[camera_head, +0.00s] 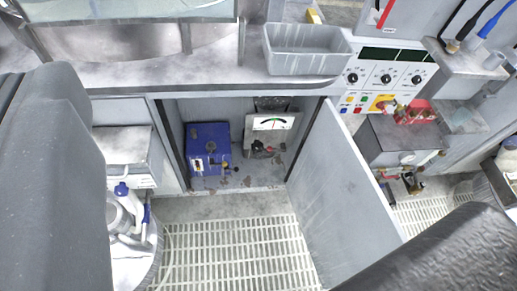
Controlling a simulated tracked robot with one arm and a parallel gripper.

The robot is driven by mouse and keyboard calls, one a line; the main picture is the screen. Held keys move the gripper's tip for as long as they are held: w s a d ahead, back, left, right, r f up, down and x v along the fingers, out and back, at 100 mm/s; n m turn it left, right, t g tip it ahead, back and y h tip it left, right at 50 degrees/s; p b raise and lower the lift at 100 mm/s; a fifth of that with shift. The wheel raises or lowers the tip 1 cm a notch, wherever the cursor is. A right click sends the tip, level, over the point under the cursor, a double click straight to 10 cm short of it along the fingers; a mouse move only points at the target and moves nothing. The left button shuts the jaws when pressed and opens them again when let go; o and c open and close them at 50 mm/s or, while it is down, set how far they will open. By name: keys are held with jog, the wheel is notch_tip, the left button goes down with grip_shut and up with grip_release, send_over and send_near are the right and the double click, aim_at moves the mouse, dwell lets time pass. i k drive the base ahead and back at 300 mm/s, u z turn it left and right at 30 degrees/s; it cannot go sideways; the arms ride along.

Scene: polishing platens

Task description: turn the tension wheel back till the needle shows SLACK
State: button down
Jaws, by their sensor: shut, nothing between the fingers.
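A small gauge (270,122) with a pale face and a coloured arc stands at the back right inside an open cabinet under the bench. Its needle and any lettering are too small to read. A small dark part with a bit of red (258,146) sits just below the gauge. It may be the tension wheel, but I cannot tell its shape. No fingertips show, and nothing of mine touches the gauge or the part below it. Large grey forms fill the left edge and the bottom right corner close to the camera.
A blue box (208,140) stands left of the gauge in the cabinet. The cabinet door (340,175) hangs open on the right. A grey bin (304,50) sits on the bench above. A control panel (390,75) is right. Grating floor (235,250) in front is clear.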

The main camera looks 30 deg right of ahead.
aim_at(257, 146)
jog(key=z, duration=0.05)
jog(key=k, duration=0.5)
jog(key=z, duration=0.8)
jog(key=i, duration=0.45)
jog(key=u, duration=0.25)
